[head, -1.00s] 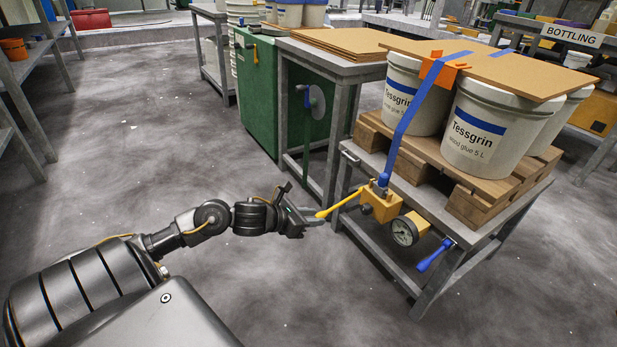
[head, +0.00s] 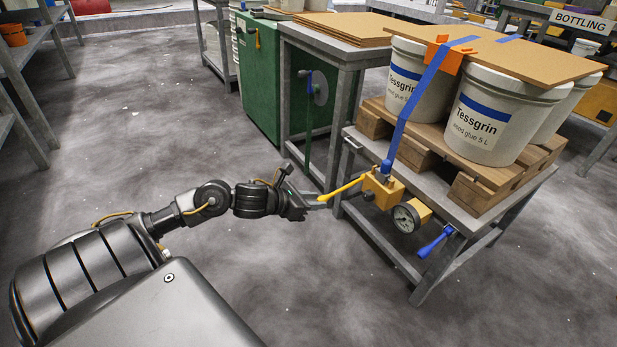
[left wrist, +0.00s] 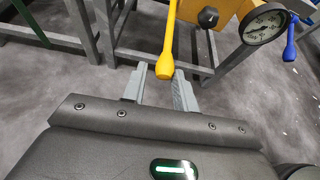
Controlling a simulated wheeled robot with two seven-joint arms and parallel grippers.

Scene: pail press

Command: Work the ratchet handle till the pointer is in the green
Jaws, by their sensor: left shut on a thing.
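The yellow ratchet handle (head: 343,189) sticks out to the left from the orange-yellow ratchet body (head: 383,190) at the front of the steel stand. My left gripper (head: 318,202) is shut on the knobbed end of the handle. In the left wrist view, the handle's knob (left wrist: 166,70) lies between my two grey fingers (left wrist: 158,90). A round white gauge (head: 405,218) sits right of the ratchet and shows larger in the left wrist view (left wrist: 265,24). Its pointer and any green zone are too small to read. A blue strap (head: 412,105) runs from the ratchet over the load. My right gripper is out of view.
White glue pails (head: 490,120) stand on a wooden pallet (head: 490,177) under a brown board (head: 500,62). A blue lever (head: 432,243) sits right of the gauge. A green cabinet (head: 262,85) and a steel table (head: 345,62) stand behind. The floor at left is clear.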

